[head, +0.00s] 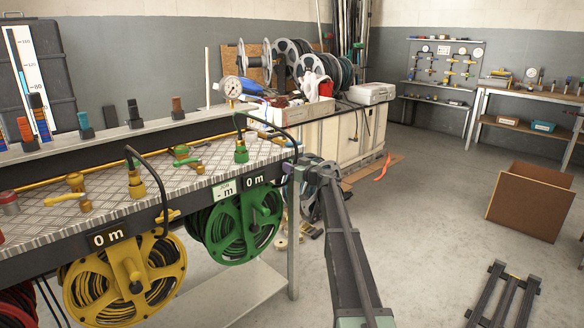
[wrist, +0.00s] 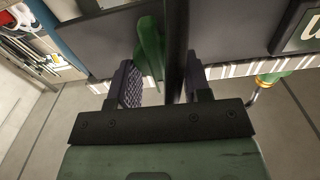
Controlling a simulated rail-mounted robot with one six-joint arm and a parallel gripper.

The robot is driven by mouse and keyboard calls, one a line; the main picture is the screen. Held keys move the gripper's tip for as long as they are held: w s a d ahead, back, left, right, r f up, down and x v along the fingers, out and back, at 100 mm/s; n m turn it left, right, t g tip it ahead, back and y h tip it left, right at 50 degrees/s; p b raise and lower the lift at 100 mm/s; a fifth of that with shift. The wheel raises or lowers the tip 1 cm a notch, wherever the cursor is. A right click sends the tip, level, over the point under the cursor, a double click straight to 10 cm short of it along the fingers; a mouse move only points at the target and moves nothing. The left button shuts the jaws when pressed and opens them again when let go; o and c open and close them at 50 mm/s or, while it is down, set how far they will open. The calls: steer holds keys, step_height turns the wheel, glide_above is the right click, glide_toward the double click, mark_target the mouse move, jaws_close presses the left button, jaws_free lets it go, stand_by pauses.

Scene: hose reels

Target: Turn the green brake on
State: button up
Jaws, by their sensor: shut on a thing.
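The green brake (wrist: 150,47) shows in the wrist view as a slim green handle between my fingers. My gripper (wrist: 162,82) is shut on it, though a dark hose (wrist: 175,45) also runs up between the fingers and hides part of the grip. In the head view my gripper (head: 305,172) is at the right end of the bench front, to the right of the green reel (head: 243,222); the brake cannot be made out clearly there. The green reel hangs under the bench below a "0 m" display (head: 257,180).
A yellow reel (head: 125,280) hangs to the left, with a yellow lever (head: 168,216) near it. Green (head: 241,152) and yellow (head: 136,182) valves stand on the bench top. A black hose arches down by my gripper. The floor to the right is mostly clear around a brown box (head: 530,200).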

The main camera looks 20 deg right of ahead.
steer(key=shift+m, duration=0.3)
steer(key=shift+w+d+f+m+b, duration=0.1)
steer(key=shift+d+f+m+b, duration=0.15)
steer(key=shift+m, duration=2.6)
steer(key=shift+w+d+f+m+b, duration=0.1)
steer(key=shift+d+f+m+b, duration=0.1)
steer(key=shift+m, duration=2.7)
steer(key=shift+d+f+m+b, duration=0.15)
steer(key=shift+f+m+b, duration=0.1)
steer(key=shift+m, duration=2.6)
steer(key=o, duration=0.8)
steer(key=shift+o, duration=0.2)
